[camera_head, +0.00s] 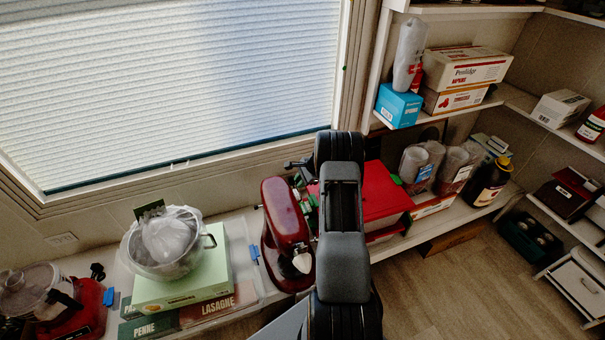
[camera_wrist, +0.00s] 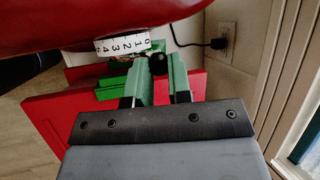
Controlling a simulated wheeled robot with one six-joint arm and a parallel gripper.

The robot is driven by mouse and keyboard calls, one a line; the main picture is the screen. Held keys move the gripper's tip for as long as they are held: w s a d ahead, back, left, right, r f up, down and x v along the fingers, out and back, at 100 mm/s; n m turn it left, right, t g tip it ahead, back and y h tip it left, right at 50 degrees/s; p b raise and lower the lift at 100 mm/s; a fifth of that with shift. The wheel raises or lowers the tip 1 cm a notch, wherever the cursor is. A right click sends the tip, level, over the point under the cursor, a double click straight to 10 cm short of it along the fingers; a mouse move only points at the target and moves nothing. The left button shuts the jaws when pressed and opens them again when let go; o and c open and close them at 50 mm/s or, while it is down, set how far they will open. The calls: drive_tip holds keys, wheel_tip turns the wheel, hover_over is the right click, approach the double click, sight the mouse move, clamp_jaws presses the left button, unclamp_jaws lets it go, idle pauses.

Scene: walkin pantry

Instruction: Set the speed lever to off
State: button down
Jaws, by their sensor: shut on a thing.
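The red stand mixer (camera_head: 285,222) stands on the shelf under the window in the head view. Its red body (camera_wrist: 110,18) fills the top of the wrist view. A white speed dial (camera_wrist: 122,45) with black numbers sits on its underside, with the 0 at the right end. The speed lever's round black knob (camera_wrist: 158,63) shows just below and right of the 0. My gripper (camera_wrist: 160,74) has its green fingers on either side of the knob, shut on it. The lever's stem is hidden. In the head view my arm hides most of the gripper.
A red box (camera_head: 384,188) is right of the mixer. A green box (camera_head: 185,285) with a metal bowl (camera_head: 150,255) stands to the left. An outlet with a black plug (camera_wrist: 222,42) is on the wall. Floor (camera_head: 440,300) is clear at the front right.

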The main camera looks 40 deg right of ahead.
drive_tip(key=shift+w+f+g+y, duration=0.35)
drive_tip(key=shift+w+g, duration=0.1)
drive_tip(key=shift+g, duration=0.35)
drive_tip(key=shift+p, duration=0.3)
drive_tip(key=c, duration=1.1)
unclamp_jaws()
drive_tip(key=shift+d, duration=0.1)
drive_tip(key=shift+o, duration=0.2)
drive_tip(key=shift+r, duration=0.1)
drive_tip(key=p+v, duration=0.1)
drive_tip(key=v, duration=1.2)
drive_tip(key=shift+r, duration=0.4)
